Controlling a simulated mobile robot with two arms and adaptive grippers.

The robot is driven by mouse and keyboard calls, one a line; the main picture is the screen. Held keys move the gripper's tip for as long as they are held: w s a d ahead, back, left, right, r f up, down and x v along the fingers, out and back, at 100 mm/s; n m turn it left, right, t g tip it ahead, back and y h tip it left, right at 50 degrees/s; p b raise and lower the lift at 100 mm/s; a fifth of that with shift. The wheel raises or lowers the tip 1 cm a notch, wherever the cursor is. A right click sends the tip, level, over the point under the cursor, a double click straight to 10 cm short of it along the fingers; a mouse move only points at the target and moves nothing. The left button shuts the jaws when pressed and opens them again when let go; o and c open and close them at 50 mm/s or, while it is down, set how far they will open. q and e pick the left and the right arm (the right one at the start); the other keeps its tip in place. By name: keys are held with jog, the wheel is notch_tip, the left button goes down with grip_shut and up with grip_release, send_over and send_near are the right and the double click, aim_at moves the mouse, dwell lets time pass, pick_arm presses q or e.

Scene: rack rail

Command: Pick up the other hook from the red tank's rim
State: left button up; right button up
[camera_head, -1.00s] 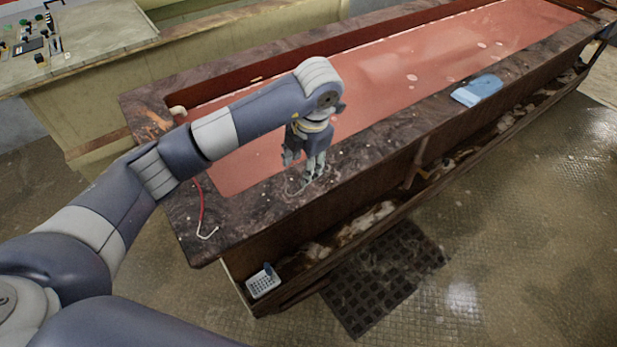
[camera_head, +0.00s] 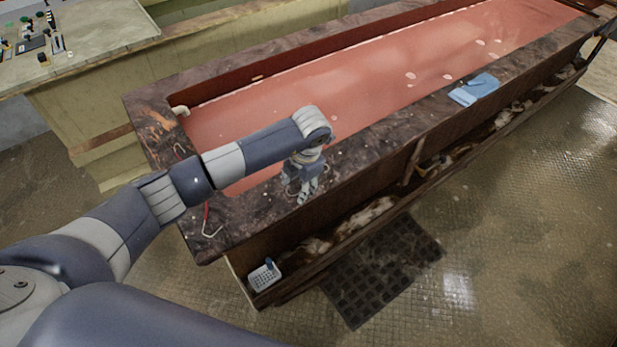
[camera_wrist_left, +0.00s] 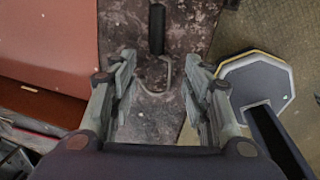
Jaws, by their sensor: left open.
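The red tank (camera_head: 134,109) has a broad dark, stained rim around red liquid. In the wrist view a hook (camera_wrist_left: 157,30) with a dark straight handle and a pale bent metal end lies on the rim. My left gripper (camera_head: 298,193) is open and low over the near rim. In the wrist view its fingers (camera_wrist_left: 160,70) stand on either side of the hook's bent end, with no grip on it. In the head view the gripper hides this hook. Another hook (camera_head: 207,222), with a red handle, lies near the tank's near left corner, partly behind my arm.
A blue cloth (camera_head: 474,89) lies on the near rim farther right. A dark mat (camera_head: 375,275) lies on the floor. A control bench (camera_head: 90,50) stands at the back left.

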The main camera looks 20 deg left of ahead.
pick_arm(q)
jog(key=c, duration=1)
jog(key=shift+r, duration=0.1)
